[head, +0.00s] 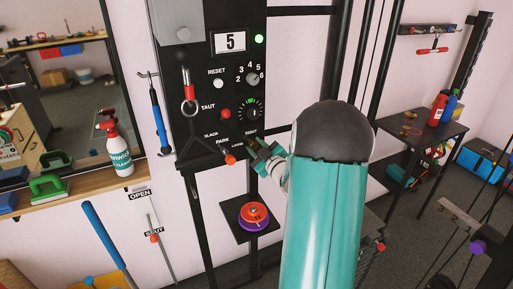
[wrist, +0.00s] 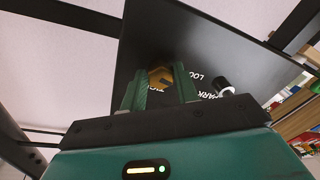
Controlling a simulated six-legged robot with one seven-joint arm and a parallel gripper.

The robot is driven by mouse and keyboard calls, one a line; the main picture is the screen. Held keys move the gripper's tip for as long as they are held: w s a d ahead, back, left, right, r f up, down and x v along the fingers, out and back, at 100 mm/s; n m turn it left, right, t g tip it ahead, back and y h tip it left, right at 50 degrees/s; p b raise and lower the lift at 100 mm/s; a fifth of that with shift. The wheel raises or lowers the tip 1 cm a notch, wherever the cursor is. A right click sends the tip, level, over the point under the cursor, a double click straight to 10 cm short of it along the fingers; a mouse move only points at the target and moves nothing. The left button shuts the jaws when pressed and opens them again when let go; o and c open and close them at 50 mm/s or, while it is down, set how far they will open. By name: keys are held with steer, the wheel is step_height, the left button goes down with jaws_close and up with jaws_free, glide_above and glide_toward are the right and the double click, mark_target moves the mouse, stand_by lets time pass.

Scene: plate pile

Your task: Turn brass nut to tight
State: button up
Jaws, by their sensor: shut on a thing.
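The brass nut (wrist: 160,77) sits on the black panel (wrist: 200,50) in the wrist view, between the two green fingers of my gripper (wrist: 160,88). The fingers are shut on its sides. In the head view my gripper (head: 262,152) is at the lower right of the panel (head: 205,125), by the LOOSE and TIGHT labels. The nut is mostly hidden there by the fingers. In the wrist view the finger on the right covers part of the lettering, so I cannot read how far the nut is turned.
An orange-tipped PARK lever (head: 229,159) is close left of my gripper. Above are a dial (head: 250,111), a red TAUT button (head: 225,114), a selector knob (head: 252,78) and a display reading 5 (head: 230,42). A small shelf (head: 236,231) with orange and purple discs is below.

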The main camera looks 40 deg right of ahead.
steer(key=m, duration=0.4)
steer(key=shift+f+m, duration=0.15)
steer(key=shift+m, duration=0.25)
steer(key=m+h, duration=0.1)
steer(key=m, duration=0.2)
steer(key=shift+a+m+t, duration=0.1)
steer(key=shift+m+t, duration=0.2)
steer(key=shift+m, duration=0.1)
steer(key=m, duration=0.4)
steer(key=shift+f, duration=0.1)
steer(key=shift+a+m+h, duration=0.1)
steer(key=shift+m+h, duration=0.4)
steer(key=shift+m, duration=1.5)
steer(key=o, duration=1)
steer(key=shift+c, duration=0.2)
